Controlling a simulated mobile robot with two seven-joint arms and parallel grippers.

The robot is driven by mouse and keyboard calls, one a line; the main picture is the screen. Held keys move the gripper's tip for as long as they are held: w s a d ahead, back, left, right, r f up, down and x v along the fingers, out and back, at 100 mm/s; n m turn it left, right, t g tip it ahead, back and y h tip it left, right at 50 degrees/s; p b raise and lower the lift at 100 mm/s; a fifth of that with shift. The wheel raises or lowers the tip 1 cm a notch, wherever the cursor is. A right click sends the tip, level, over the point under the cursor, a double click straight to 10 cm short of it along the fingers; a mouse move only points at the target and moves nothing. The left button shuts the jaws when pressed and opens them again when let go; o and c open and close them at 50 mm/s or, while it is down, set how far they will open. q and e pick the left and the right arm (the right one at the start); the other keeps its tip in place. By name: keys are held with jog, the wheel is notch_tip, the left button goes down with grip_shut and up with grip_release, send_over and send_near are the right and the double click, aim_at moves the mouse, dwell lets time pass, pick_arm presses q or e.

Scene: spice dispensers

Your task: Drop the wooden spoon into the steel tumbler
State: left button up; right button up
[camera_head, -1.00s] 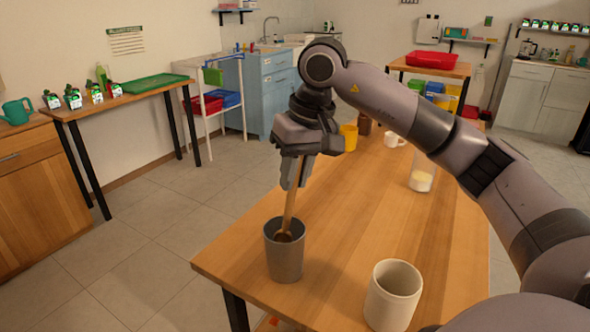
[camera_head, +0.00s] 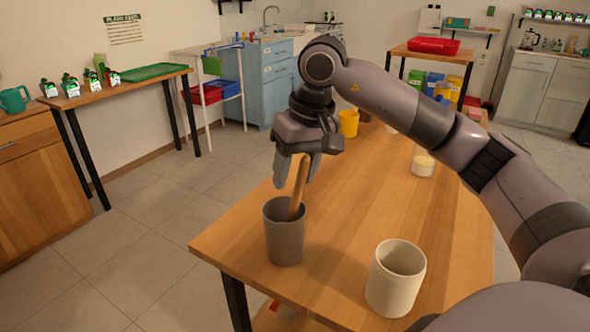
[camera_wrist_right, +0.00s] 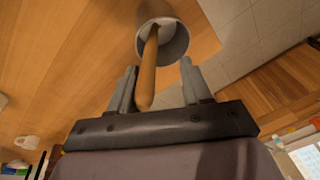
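The steel tumbler (camera_head: 285,242) is a grey cup standing upright near the table's left front edge; it also shows in the wrist view (camera_wrist_right: 178,45). The wooden spoon (camera_head: 298,188) leans in it, with its lower end hidden inside and its handle sticking up over the rim. My right gripper (camera_head: 296,172) is above the tumbler with its fingers around the upper handle. In the wrist view, the fingers (camera_wrist_right: 158,88) are spread wide, and the handle (camera_wrist_right: 148,75) stands between them, nearer the left finger, with a gap on the right. My left gripper is not in view.
A cream cup (camera_head: 396,280) stands right of the tumbler on the wooden table (camera_head: 345,225). A jar (camera_head: 423,163) and a yellow cup (camera_head: 348,123) stand farther back. The table between them is mostly clear.

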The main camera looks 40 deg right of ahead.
jog(key=shift+r, duration=0.1)
jog(key=v, duration=0.7)
jog(key=shift+p, duration=0.3)
